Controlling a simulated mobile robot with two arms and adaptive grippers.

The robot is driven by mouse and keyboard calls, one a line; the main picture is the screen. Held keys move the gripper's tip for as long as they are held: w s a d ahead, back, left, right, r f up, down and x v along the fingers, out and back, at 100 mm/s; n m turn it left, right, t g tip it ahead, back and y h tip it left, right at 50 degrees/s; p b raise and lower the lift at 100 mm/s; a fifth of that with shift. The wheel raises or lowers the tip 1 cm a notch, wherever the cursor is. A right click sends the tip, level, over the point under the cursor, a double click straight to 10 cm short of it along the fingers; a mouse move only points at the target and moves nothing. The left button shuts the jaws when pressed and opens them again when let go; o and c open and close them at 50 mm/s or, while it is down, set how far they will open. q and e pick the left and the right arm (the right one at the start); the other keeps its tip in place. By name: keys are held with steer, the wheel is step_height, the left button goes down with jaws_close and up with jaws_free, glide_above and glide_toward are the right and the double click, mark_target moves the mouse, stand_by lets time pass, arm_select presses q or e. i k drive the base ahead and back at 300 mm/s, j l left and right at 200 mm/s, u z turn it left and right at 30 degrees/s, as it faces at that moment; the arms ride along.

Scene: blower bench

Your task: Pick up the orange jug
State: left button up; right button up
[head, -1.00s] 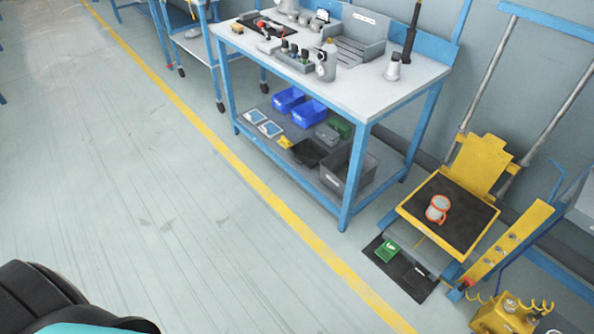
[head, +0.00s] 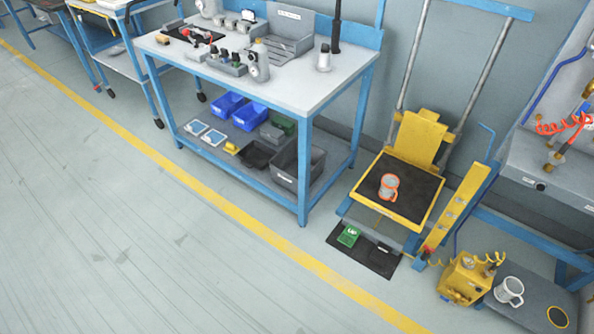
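A jug with an orange rim and handle and a pale grey body (head: 388,187) stands upright on the black mat of a yellow-framed lift platform (head: 363,207) at the right of the head view. Its handle points to the right. Nothing touches it except the mat. A similar jug with white trim (head: 508,292) stands on a grey lower shelf at the lower right. Neither of my grippers shows in the head view.
A blue-framed workbench (head: 330,88) with tools on top and bins below stands left of the lift. A foot pedal mat (head: 376,261) with a green UP pedal (head: 348,236) lies before the lift. A yellow box (head: 466,278) sits at right. The floor left is clear.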

mark_target(390, 183)
steer(key=i+j+z, duration=0.35)
steer(key=i+j, duration=0.15)
steer(key=i, duration=0.35)
steer(key=i+j+z, duration=0.4)
steer(key=i+j, duration=0.35)
